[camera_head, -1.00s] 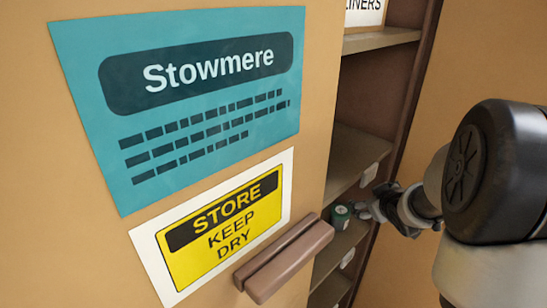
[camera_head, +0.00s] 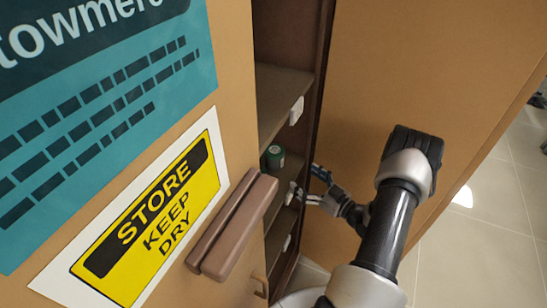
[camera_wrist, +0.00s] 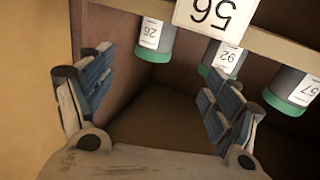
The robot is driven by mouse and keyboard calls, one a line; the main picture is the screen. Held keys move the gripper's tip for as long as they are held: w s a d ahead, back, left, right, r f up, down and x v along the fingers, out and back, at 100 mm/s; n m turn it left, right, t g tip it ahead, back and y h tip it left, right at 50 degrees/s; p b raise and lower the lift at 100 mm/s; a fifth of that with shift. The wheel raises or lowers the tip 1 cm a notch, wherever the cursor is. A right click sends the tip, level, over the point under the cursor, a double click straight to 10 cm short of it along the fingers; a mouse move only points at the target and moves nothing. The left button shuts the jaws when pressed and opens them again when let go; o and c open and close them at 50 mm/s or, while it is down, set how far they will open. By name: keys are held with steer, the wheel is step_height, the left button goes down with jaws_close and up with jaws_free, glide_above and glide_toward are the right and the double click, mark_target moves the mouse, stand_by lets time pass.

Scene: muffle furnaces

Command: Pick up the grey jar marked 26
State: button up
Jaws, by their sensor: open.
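In the wrist view, which appears upside down, several grey jars with green lids stand on a shelf. The left one (camera_wrist: 153,42) has a label I read as 26. A middle jar (camera_wrist: 222,56) seems to read 92, and a right one (camera_wrist: 294,90) 57 or similar; the inverted digits are uncertain. My gripper (camera_wrist: 162,65) is open and empty, its fingers spread short of the jars. In the head view, my gripper (camera_head: 317,186) is outside the shelf opening, right of and apart from a green-lidded jar (camera_head: 275,157) whose number is not readable there.
A shelf edge tag (camera_wrist: 215,14) is beside the jars. In the head view, a cabinet door with a handle (camera_head: 232,225) stands left of the shelf opening, and a brown panel (camera_head: 420,90) is at right. Open floor (camera_head: 480,240) shows at the far right.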

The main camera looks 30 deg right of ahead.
mark_target(280, 162)
steer(key=w, duration=0.3)
steer(key=w+a+b, duration=0.1)
steer(key=w, duration=0.2)
steer(key=w+a+b, duration=0.1)
steer(key=w, duration=0.3)
steer(key=w+b, duration=0.2)
steer(key=w, duration=0.3)
steer(key=shift+w+a+f, duration=0.1)
steer(key=shift+f, duration=0.05)
steer(key=shift+c, duration=0.4)
steer(key=c, duration=1.3)
